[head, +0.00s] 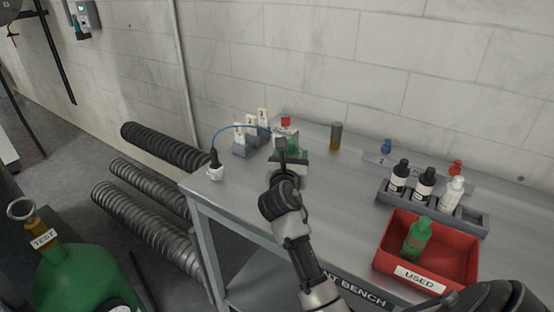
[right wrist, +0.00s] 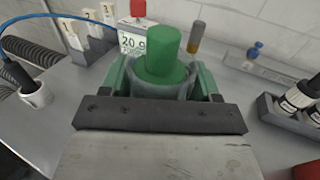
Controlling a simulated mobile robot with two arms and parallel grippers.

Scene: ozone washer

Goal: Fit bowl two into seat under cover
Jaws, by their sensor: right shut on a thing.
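My right gripper (head: 290,156) is over the left part of the steel bench, in front of a small meter. In the right wrist view, its two fingers (right wrist: 165,84) are shut on a greyish, see-through cup with a green cylinder (right wrist: 167,55) standing up out of it. This looks like a bowl, but I see no mark naming it bowl two. The held thing also shows as a green patch at the gripper in the head view (head: 293,147). I cannot make out a seat or a cover. My left gripper is not in view.
The meter (right wrist: 132,42) reads 20.9. White-labelled pieces (head: 250,128) and a cabled probe in a white cup (head: 215,170) are at left. A brown vial (head: 336,136), a bottle rack (head: 468,225) and a red USED tray (head: 457,270) holding a green bottle (head: 418,238) are at right.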

